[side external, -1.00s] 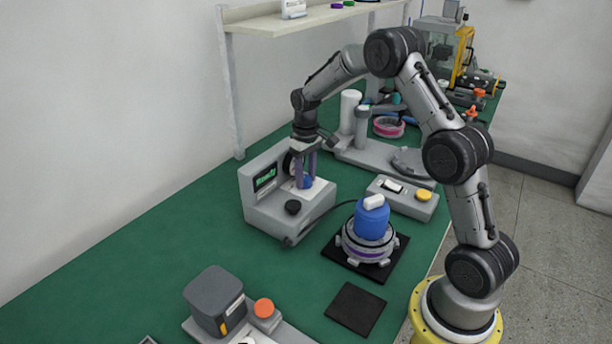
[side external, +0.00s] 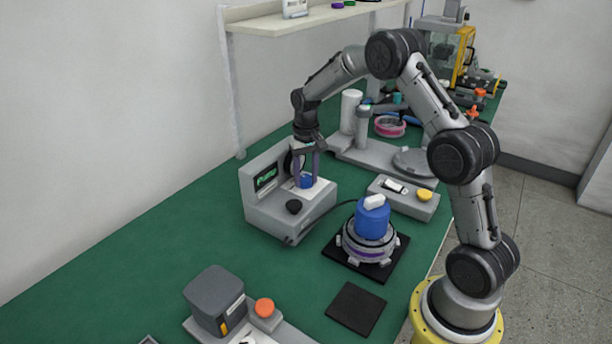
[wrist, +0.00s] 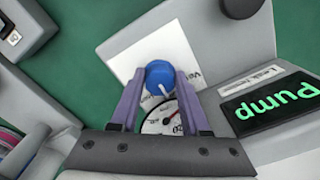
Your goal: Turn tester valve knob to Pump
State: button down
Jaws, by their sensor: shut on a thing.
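The tester (side external: 272,204) is a grey box on the green bench in the side view. Its blue valve knob (wrist: 160,73) stands on a white label plate (wrist: 178,48) and has a white pointer line. My gripper (wrist: 160,78) is shut on the knob, with one purple finger on each side. In the side view my gripper (side external: 307,182) reaches down over the knob. The tester's screen (wrist: 275,104) reads "Pump" in green in the wrist view. A round gauge (wrist: 160,121) shows between my fingers, partly hidden by the gripper body. The label text is mostly hidden.
A black knob (side external: 293,206) is on the tester's front. A blue-topped motor part (side external: 372,218) sits on a black mat, with a grey box with a yellow button (side external: 424,195) behind it. A shelf (side external: 290,22) is above.

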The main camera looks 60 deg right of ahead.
aim_at(305, 178)
jog(key=shift+c, duration=1.9)
grip_release()
jog(key=shift+r, duration=0.1)
notch_tip(305, 178, up, 14)
jog(key=shift+a, duration=0.1)
